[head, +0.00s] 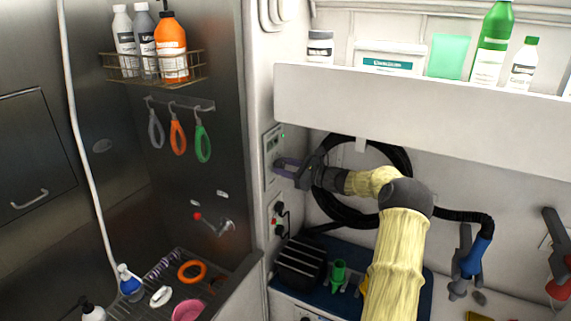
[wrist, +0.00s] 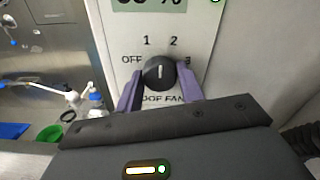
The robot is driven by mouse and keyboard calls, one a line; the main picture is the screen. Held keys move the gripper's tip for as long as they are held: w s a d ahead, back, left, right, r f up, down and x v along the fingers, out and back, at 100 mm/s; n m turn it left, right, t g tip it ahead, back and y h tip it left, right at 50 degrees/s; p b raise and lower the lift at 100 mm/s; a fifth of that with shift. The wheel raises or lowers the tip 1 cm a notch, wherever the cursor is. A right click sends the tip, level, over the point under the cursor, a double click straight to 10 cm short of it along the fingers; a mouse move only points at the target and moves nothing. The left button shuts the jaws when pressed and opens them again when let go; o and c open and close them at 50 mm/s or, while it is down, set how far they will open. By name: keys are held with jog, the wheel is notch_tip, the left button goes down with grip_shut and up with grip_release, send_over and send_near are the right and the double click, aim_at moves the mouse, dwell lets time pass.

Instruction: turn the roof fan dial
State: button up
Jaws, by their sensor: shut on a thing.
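The roof fan dial (wrist: 159,73) is a round black knob with a white pointer line on a pale wall panel (wrist: 205,40). Marks OFF, 1, 2 and a partly hidden 3 ring it, with ROOF FAN printed below. The pointer stands about straight up, between 1 and 2. My gripper (wrist: 160,88) has its two purple fingers closed on the left and right sides of the dial. In the head view my gripper (head: 279,165) reaches left to the wall panel (head: 273,146), and the dial is hidden behind the fingers.
A coiled black hose (head: 333,205) hangs behind my wrist. A white shelf (head: 400,98) with bottles juts out above my arm. A second panel (head: 279,222) with a red button sits below the gripper. The metal tub wall (head: 225,130) is to the left.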

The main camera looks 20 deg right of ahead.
jog(key=m+p, duration=0.2)
jog(key=m, duration=0.2)
jog(key=shift+m+p, duration=0.3)
jog(key=shift+m, duration=0.1)
jog(key=o, duration=1)
jog(key=shift+d, duration=0.15)
jog(key=shift+b+v, duration=3.3)
jog(key=shift+v, duration=5.05)
